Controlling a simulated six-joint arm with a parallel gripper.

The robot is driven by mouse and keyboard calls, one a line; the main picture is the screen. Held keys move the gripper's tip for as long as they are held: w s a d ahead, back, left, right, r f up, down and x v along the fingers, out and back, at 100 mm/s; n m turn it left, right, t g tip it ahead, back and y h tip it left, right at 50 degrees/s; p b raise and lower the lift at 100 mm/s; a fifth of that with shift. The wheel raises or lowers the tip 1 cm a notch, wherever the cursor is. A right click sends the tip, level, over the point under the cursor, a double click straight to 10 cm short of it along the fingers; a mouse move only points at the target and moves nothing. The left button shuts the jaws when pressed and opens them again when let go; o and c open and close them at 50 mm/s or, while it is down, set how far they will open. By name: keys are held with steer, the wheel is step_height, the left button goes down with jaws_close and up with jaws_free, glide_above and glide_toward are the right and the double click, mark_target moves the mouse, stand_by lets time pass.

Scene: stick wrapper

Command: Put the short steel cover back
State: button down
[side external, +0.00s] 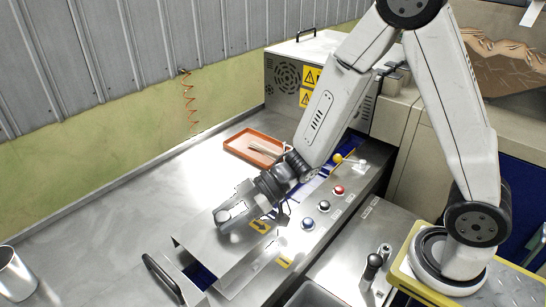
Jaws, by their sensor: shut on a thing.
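My gripper (228,214) points down and to the left over the machine's steel top. It is shut, and its jaws seem to be at the upper face of the short steel cover (207,240); the exact grip is hidden by the gripper body. The cover is a flat, shiny plate lying over or just above the blue-lined channel (201,276). Blue shows past its near left end and again beyond my wrist. I cannot tell whether the cover touches the deck or is raised slightly.
A black handle (163,278) stands on the deck at the lower left. Red, black and blue buttons (323,206) line the panel to the right. An orange tray (256,147) lies behind my wrist. A metal cup (14,274) stands far left.

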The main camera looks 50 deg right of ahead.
steer(key=shift+f, duration=0.7)
steer(key=shift+c, duration=1.1)
jaws_free()
steer(key=shift+f, duration=0.1)
steer(key=v, duration=1.2)
steer(key=shift+w, duration=0.1)
